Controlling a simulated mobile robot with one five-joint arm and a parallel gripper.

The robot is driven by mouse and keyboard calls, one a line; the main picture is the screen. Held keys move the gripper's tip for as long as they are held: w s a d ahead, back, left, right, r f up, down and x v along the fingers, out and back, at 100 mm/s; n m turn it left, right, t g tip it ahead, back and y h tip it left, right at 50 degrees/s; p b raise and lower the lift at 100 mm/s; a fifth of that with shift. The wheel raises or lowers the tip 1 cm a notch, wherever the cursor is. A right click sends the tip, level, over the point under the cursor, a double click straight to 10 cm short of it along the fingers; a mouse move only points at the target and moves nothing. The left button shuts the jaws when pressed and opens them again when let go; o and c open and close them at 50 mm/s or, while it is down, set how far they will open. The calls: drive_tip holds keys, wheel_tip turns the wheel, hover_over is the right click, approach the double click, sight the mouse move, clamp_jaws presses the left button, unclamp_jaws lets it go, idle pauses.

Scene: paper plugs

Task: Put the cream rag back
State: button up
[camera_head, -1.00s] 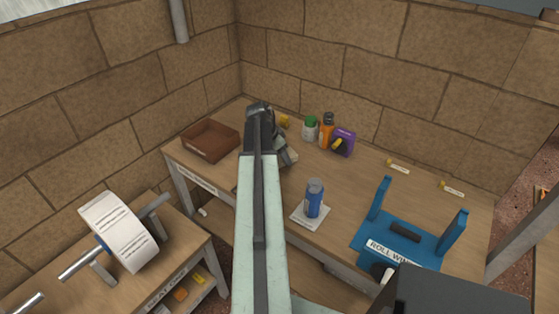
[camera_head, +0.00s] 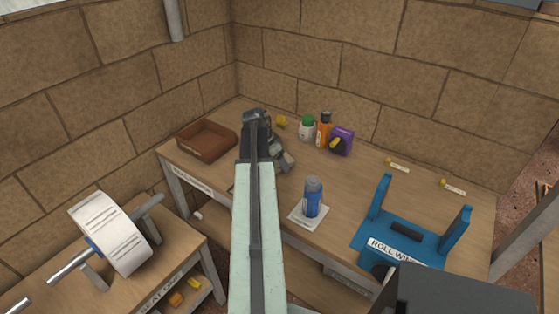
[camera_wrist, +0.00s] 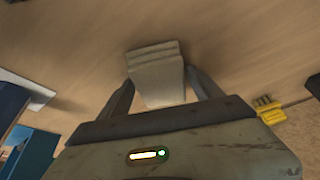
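The cream rag (camera_wrist: 156,74) is a pale folded cloth between the two fingers of my gripper (camera_wrist: 160,84) in the wrist view, with both fingers against its sides. Its far end flares out past the fingertips. In the head view the rag (camera_head: 287,161) shows as a small pale patch beside my gripper (camera_head: 272,152), over the back workbench (camera_head: 350,190). My arm hides part of the gripper and the bench there. I cannot tell from these views how high the rag is above the wood.
A brown tray (camera_head: 207,153) stands left on the bench. Green-capped, orange and purple containers (camera_head: 325,133) stand behind. A blue can (camera_head: 313,196) stands on a white card, right of my arm. A blue roll stand (camera_head: 405,240) is at right. A paper roll (camera_head: 108,233) is on the left bench.

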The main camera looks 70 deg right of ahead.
drive_tip(key=shift+s, duration=0.1)
drive_tip(key=shift+r, duration=0.2)
drive_tip(key=p+v, duration=1.1)
drive_tip(key=v, duration=0.1)
drive_tip(key=shift+p, duration=0.3)
